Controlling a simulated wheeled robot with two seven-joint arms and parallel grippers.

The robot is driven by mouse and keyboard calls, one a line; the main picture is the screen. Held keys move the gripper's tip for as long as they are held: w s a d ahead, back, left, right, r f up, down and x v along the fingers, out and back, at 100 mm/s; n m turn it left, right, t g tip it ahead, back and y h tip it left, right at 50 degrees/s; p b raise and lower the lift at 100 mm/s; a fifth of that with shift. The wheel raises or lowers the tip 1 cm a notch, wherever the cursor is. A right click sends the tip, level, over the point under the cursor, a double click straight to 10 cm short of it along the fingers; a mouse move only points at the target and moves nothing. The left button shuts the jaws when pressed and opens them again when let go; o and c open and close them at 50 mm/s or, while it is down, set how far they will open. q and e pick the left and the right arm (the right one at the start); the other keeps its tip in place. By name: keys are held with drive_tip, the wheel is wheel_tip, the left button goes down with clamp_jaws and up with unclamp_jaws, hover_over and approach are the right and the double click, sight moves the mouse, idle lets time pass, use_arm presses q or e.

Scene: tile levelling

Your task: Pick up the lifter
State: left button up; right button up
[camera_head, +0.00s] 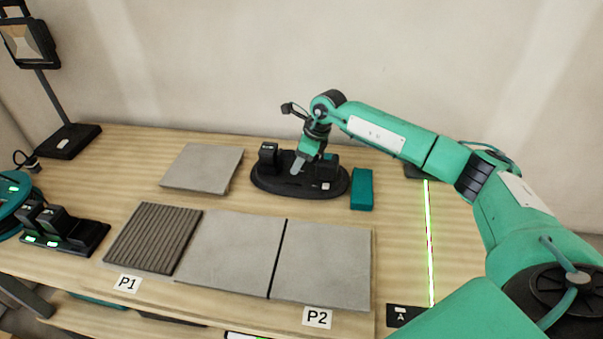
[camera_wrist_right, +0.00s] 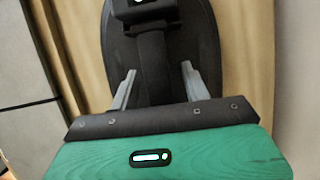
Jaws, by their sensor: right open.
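The lifter (camera_head: 272,184) is a black oval tool lying on the wooden table behind the grey tiles. It has a raised block at its left end and a bar along its middle. My right gripper (camera_head: 299,165) is over it, pointing down, and hides part of its middle. In the right wrist view the lifter (camera_wrist_right: 204,40) runs up the picture, with its dark bar between the two grey fingers of my right gripper (camera_wrist_right: 160,88). The fingers are apart, and I cannot tell whether either touches the bar. My left gripper is not in view.
A loose grey tile (camera_head: 203,166) lies left of the lifter, and a teal block (camera_head: 362,188) stands close to its right. A ribbed tile (camera_head: 152,239) and two flat tiles (camera_head: 232,247) lie in front. A green line (camera_head: 429,240) crosses the right side. A black charger (camera_head: 68,234) sits left.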

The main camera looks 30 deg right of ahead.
clamp_jaws()
idle(0.3)
drive_tip(key=shift+w+r, duration=0.1)
drive_tip(key=shift+r, duration=0.05)
